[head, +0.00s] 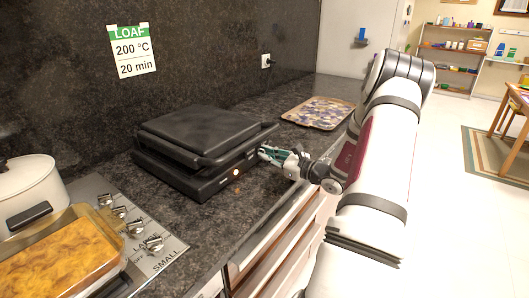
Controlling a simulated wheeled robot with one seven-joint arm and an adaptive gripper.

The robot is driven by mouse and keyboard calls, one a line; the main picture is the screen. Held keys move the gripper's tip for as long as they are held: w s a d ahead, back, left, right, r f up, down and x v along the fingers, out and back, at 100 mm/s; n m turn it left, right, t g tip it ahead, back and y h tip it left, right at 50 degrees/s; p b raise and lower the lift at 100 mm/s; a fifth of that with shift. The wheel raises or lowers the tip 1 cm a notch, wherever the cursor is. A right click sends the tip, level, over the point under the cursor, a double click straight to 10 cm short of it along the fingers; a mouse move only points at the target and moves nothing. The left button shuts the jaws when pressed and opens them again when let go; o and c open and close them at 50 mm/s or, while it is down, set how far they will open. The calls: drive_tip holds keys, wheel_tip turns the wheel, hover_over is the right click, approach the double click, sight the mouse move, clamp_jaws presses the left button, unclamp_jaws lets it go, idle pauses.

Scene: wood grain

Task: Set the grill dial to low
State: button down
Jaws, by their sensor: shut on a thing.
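The black contact grill (180,130) stands on the dark counter against the wall, its lid down. Its front panel carries a small pale light or knob (237,173) near the middle. My gripper (263,152) reaches in from the right and is shut at the right part of the front panel, on the grill dial. The fingers cover the dial, so its pointer and markings cannot be read.
A stove with several knobs (135,227), a white pot (27,188) and a glass dish of food (58,262) is at the left. A patterned tray (318,112) lies behind my gripper. Drawers (270,247) run below the counter edge.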

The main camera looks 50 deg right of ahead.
drive_tip(key=shift+m, duration=0.3)
drive_tip(key=shift+s+m+p, duration=0.1)
drive_tip(key=shift+m+p, duration=1.15)
drive_tip(key=shift+m, duration=0.15)
drive_tip(key=shift+f+m+p, duration=0.1)
drive_tip(key=shift+m+p, duration=0.2)
drive_tip(key=shift+m, duration=0.4)
drive_tip(key=shift+m+p, duration=0.7)
drive_tip(key=shift+m, duration=0.3)
drive_tip(key=c, duration=1.5)
unclamp_jaws()
drive_tip(key=shift+s+d+p, duration=0.15)
drive_tip(key=shift+s+p, duration=0.5)
drive_tip(key=shift+s, duration=1.05)
drive_tip(key=shift+s+d+p, duration=0.15)
drive_tip(key=shift+s+p, duration=0.45)
drive_tip(key=shift+s, duration=1.1)
